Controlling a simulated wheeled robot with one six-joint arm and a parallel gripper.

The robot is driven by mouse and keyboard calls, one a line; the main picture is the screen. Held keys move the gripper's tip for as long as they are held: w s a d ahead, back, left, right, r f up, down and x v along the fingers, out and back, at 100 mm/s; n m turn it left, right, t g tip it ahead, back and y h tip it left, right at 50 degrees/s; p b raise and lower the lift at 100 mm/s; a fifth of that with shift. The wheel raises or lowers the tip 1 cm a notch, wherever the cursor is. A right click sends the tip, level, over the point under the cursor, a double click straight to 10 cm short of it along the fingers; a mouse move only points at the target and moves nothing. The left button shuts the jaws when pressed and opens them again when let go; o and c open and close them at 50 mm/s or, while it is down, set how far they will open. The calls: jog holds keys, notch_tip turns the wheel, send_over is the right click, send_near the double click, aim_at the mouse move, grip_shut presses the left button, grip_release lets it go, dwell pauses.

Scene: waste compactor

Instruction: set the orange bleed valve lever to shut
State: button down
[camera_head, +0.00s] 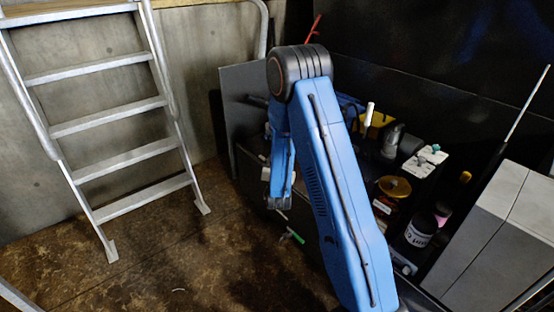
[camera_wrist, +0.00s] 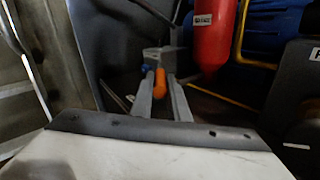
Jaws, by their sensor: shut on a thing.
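The orange bleed valve lever (camera_wrist: 160,84) shows near the middle of the wrist view, as a short rounded orange handle. My gripper (camera_wrist: 161,77) has its two grey fingers on either side of the lever and is shut on it. The far end of the lever, towards a small grey fitting (camera_wrist: 153,56), is partly hidden, so I cannot tell its exact setting. In the head view my blue arm blocks the sight of the lever and of my gripper.
A red cylinder (camera_wrist: 210,40) with a white label hangs close to the right of the lever, with a yellow pipe (camera_wrist: 240,42) beside it. A ladder (camera_head: 115,125) stands at the left. A cluttered bench with a white-handled item (camera_head: 369,115) lies right of my arm. Floor at lower left is clear.

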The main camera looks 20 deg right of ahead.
jog(key=shift+d+y, duration=0.15)
jog(key=shift+y, duration=0.15)
jog(key=c, duration=1.7)
grip_release()
